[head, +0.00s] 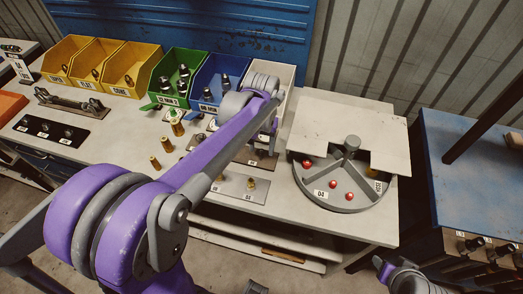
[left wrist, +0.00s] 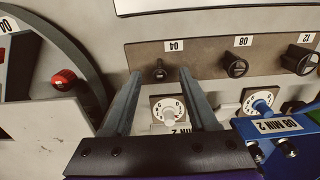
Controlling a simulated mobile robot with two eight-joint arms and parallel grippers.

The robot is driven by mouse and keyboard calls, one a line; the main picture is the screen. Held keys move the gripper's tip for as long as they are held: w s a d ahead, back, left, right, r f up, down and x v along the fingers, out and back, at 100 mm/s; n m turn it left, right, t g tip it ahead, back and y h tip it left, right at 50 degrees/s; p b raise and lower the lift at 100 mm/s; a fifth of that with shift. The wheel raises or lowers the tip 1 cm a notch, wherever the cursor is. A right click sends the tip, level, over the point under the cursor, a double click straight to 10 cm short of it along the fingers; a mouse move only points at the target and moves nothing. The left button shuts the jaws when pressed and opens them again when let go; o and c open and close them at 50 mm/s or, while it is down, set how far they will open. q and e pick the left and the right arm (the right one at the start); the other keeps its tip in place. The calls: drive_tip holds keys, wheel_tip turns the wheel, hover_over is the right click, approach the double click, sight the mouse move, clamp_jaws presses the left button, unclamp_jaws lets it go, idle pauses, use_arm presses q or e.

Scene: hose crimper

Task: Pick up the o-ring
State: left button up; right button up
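A small dark round piece, which looks like the o-ring (left wrist: 160,72), sits by the label 04 on a brown-grey plate (left wrist: 200,57) in the left wrist view. Larger dark round pieces sit by the labels 08 (left wrist: 236,66) and 12 (left wrist: 300,60). My left gripper (left wrist: 160,77) is open, its two fingers on either side of the smallest piece in the picture. I cannot tell how high the fingertips are above it. In the head view the left gripper (head: 267,138) hangs over the bench, and my arm hides part of the plate. My right gripper (head: 381,264) is at the lower right.
A round divided tray (head: 345,207) with red balls stands right of the left gripper. Yellow (head: 130,70), green (head: 178,75) and blue bins (head: 213,80) line the back. Small dials (left wrist: 168,108) lie near the fingers. Brass fittings (head: 177,128) stand left of the arm.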

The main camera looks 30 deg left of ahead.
use_arm(q)
clamp_jaws()
